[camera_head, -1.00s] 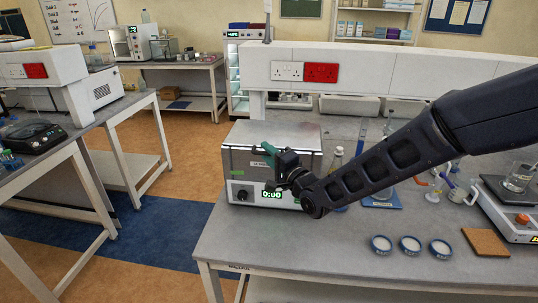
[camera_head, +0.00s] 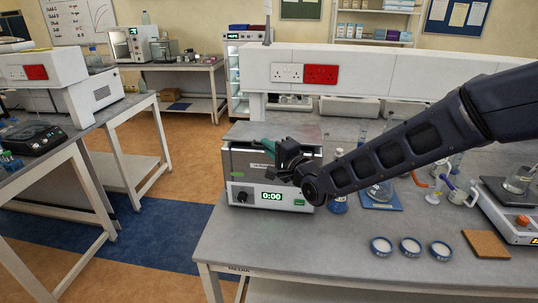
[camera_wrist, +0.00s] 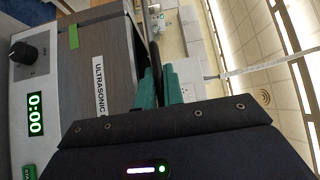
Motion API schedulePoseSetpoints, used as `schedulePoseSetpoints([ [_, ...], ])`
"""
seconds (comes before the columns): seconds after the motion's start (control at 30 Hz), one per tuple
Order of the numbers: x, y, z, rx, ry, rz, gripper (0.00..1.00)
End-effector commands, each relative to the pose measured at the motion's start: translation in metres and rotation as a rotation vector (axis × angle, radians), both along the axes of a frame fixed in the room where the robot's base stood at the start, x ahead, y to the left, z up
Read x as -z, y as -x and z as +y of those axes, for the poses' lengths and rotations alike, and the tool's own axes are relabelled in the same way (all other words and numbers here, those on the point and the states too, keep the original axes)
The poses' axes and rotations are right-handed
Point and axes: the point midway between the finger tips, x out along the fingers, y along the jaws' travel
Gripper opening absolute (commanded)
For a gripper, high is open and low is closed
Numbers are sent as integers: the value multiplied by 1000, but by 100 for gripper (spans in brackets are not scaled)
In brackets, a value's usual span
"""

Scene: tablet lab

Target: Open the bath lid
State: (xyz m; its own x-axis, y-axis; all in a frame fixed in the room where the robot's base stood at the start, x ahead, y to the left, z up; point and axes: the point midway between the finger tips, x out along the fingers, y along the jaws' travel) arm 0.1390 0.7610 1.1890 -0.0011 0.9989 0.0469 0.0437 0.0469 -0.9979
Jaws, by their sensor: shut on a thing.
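The ultrasonic bath (camera_head: 240,167) is a grey metal box on the bench with a black knob and a green 0:00 display. Its lid (camera_head: 298,132) forms the top; I cannot tell whether it is lifted at all. The bath's labelled front also fills the left of the wrist view (camera_wrist: 104,50). My gripper (camera_head: 265,146), with green fingers, is at the upper front edge of the bath. In the wrist view the fingers (camera_wrist: 161,88) are shut on a dark lid handle (camera_wrist: 155,62), mostly hidden between them.
Behind the bath runs a white raised shelf with sockets (camera_head: 305,73). To its right stand a blue-labelled bottle (camera_head: 338,205) and glassware on a blue base (camera_head: 380,205). Several small dishes (camera_head: 410,246) and a cork mat (camera_head: 486,244) lie on the front right of the bench.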

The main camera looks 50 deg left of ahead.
Motion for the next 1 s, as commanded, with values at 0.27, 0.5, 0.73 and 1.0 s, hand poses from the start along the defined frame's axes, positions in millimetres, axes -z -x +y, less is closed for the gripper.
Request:
schedulePoseSetpoints([
  [0.27,-49,-11,8,3,132,138,0],
  [0.5,-88,-23,20,3,262,268,0],
  [0.73,-124,-38,38,0,390,398,0],
  [1.0,-159,-63,65,-2,546,550,0],
])
